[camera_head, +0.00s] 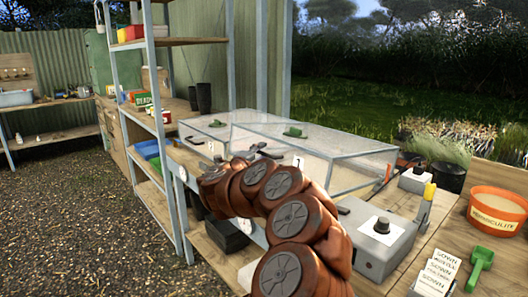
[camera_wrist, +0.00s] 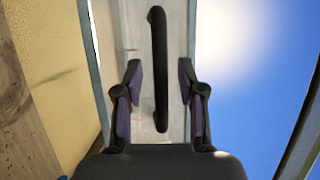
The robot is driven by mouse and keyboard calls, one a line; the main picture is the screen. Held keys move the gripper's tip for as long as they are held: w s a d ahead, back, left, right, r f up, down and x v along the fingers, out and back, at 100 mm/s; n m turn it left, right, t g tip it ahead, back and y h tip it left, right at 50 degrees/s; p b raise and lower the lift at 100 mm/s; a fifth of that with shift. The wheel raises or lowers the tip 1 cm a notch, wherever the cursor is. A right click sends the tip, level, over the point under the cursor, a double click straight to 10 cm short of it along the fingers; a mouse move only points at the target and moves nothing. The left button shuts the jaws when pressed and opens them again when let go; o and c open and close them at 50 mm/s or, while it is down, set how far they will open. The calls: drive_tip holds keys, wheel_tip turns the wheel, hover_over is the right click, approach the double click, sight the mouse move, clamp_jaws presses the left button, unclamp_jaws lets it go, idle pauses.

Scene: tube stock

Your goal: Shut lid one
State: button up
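A clear-panelled case with pale grey frames and two lids stands on the bench in the head view. Lid one (camera_head: 207,126) seems to be the left one, above a small white tag that appears to read 1 (camera_head: 211,146). The second lid (camera_head: 335,142) is to its right; its tag (camera_head: 298,161) is hard to read. I cannot tell how far either lid is raised. In the wrist view a long black bar handle (camera_wrist: 160,40) runs between the two fingers of my gripper (camera_wrist: 160,85). The fingers are open, with a gap on each side of the handle. In the head view my gripper (camera_head: 262,152) is small, partly behind my arm.
A grey control box (camera_head: 378,240) with a black knob stands right of my arm. An orange vermiculite tub (camera_head: 496,212), a green scoop (camera_head: 480,265) and white labels (camera_head: 440,270) are at right. A shelf post (camera_head: 158,120) and two dark pots (camera_head: 200,97) stand left of the case.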

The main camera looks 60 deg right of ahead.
drive_tip(key=shift+d, duration=0.3)
clamp_jaws()
idle(0.6)
